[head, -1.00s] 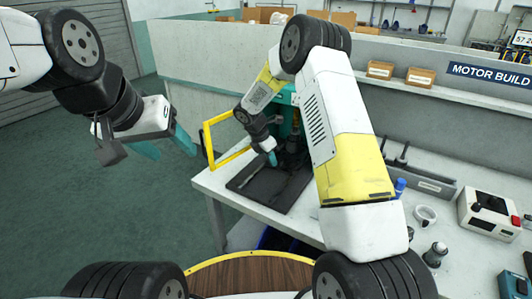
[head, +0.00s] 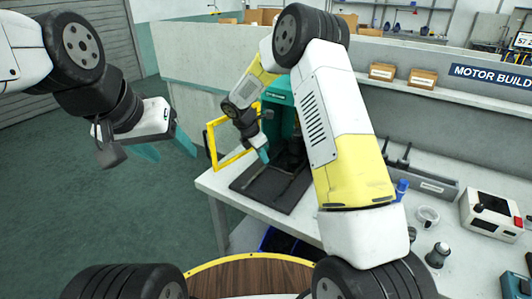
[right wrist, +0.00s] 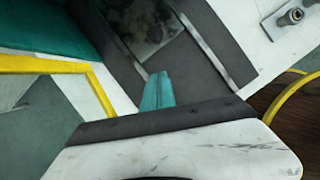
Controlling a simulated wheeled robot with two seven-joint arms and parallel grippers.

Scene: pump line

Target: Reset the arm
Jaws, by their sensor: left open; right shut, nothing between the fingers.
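My right arm reaches over the bench in the head view, and its gripper (head: 263,155) is at the near left side of the teal machine, above the black base plate. In the right wrist view its teal fingers (right wrist: 157,92) are together with nothing between them, over the dark base plate. My left gripper (head: 168,146) is open and empty, over the floor to the left of the bench. Its teal fingers are spread apart.
The teal machine (head: 277,97) stands on a black base plate (head: 247,180), with a yellow frame (head: 210,145) at its left. A shelf holds cardboard boxes (head: 421,77).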

